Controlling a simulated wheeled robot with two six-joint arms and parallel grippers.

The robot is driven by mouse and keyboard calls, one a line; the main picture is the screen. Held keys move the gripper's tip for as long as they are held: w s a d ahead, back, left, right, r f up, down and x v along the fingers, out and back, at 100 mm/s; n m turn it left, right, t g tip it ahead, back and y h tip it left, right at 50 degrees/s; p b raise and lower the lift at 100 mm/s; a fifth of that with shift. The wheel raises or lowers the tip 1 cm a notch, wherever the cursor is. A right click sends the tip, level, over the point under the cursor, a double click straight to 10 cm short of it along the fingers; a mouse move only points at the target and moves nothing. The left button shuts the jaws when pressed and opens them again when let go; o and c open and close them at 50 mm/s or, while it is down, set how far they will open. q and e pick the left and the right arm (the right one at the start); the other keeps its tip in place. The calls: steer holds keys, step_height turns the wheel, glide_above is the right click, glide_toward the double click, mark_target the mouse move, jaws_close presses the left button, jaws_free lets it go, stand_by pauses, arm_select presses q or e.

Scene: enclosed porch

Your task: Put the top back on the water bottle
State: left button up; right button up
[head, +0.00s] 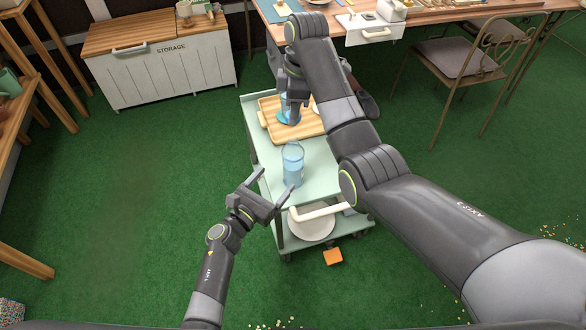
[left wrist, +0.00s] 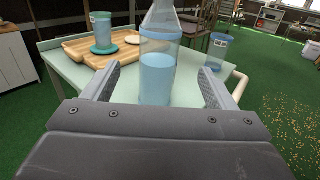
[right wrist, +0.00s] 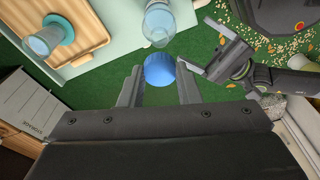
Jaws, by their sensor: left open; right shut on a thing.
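The clear water bottle (head: 292,168), with blue water in it, stands upright near the front of the pale green cart (head: 318,160). In the left wrist view, the bottle (left wrist: 156,78) shows between my left fingers; its upper end is cut off. My left gripper (head: 273,186) is open beside the bottle, with no visible grip. My right gripper (head: 291,108) is over the cart's far part, its tips partly unclear in the head view. In the right wrist view it is shut on the round blue top (right wrist: 160,70). The bottle (right wrist: 159,22) shows beyond the top there, apart from it.
A wooden tray (head: 268,114) on the cart holds a glass on a teal coaster (left wrist: 103,48). Another glass (left wrist: 217,50) stands right of the bottle in the left wrist view. A white cart handle (head: 318,211) is at the front. A storage box (head: 165,70) stands back left.

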arm_select(q)
steer(key=x, duration=1.2)
stand_by(0.3)
steer(key=c, duration=1.5)
arm_select(e)
glide_above(294, 139)
steer(key=shift+f, duration=2.5)
